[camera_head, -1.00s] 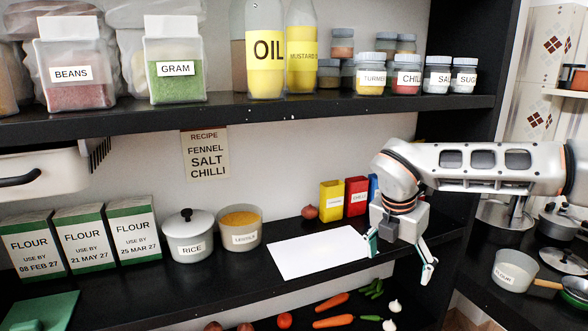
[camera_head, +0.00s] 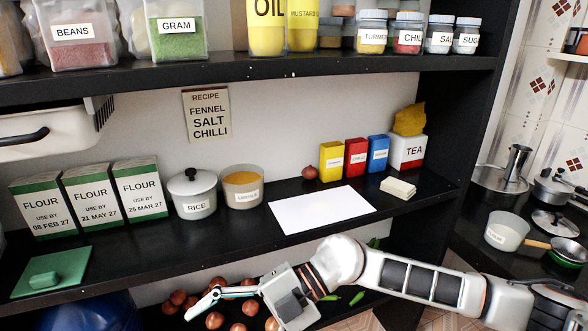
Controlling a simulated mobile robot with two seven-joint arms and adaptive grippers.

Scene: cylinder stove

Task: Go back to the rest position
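My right gripper (camera_head: 228,296) is low in the head view, in front of the lower shelf with the onions, its arm coming in from the right. Its fingers reach to the left. I see nothing held in it, but the spacing of its fingertips is hard to judge from this side. My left gripper is not in view. The white sheet (camera_head: 320,210) lies bare on the middle shelf. Yellow, red and blue spice boxes (camera_head: 355,158) stand behind it.
The middle shelf (camera_head: 255,237) has its front edge just above my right arm. Flour packs (camera_head: 90,195), a rice pot (camera_head: 192,194) and a lentil pot (camera_head: 243,187) stand on it. Several onions (camera_head: 215,318) lie below. A stove area with pans (camera_head: 508,232) is at the right.

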